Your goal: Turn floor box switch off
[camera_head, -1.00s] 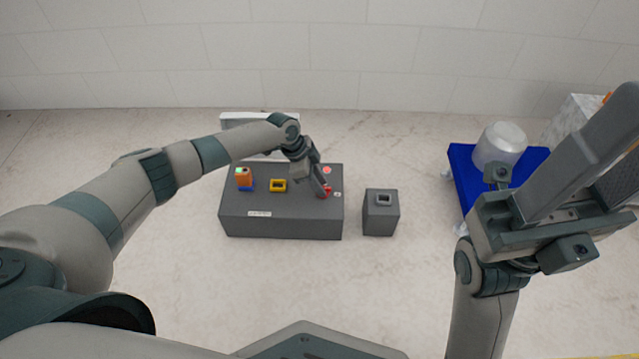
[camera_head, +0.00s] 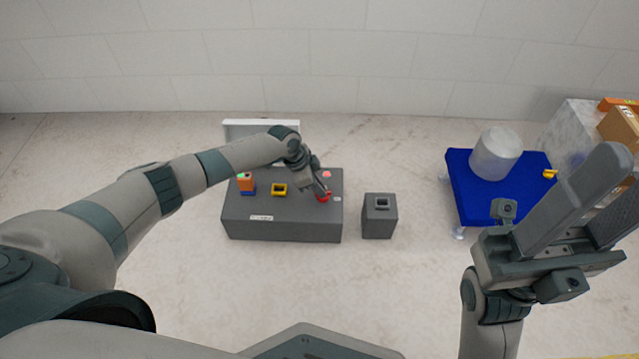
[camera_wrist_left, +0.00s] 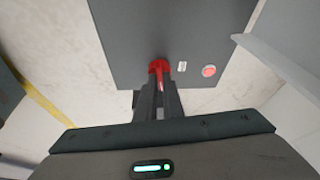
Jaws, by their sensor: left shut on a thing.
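The floor box (camera_head: 290,225) is a dark grey box on the floor, with a red switch (camera_head: 325,197) at the right of its top. The red switch also shows in the left wrist view (camera_wrist_left: 159,67), right at my fingertips. My left gripper (camera_head: 321,190) reaches down over the box and is shut on the red switch; its fingers hide part of the switch. A round red light (camera_wrist_left: 209,71) sits beside the switch on the box top. My right gripper (camera_head: 590,205) is raised at the right, its two fingers apart and empty, far from the box.
An orange-and-blue switch (camera_head: 246,183) and a yellow socket-like part (camera_head: 280,190) sit on the box's left half. A small grey box (camera_head: 379,220) stands right of it. A blue table (camera_head: 470,205) with a white cylinder (camera_head: 495,154) is farther right. Floor in front is clear.

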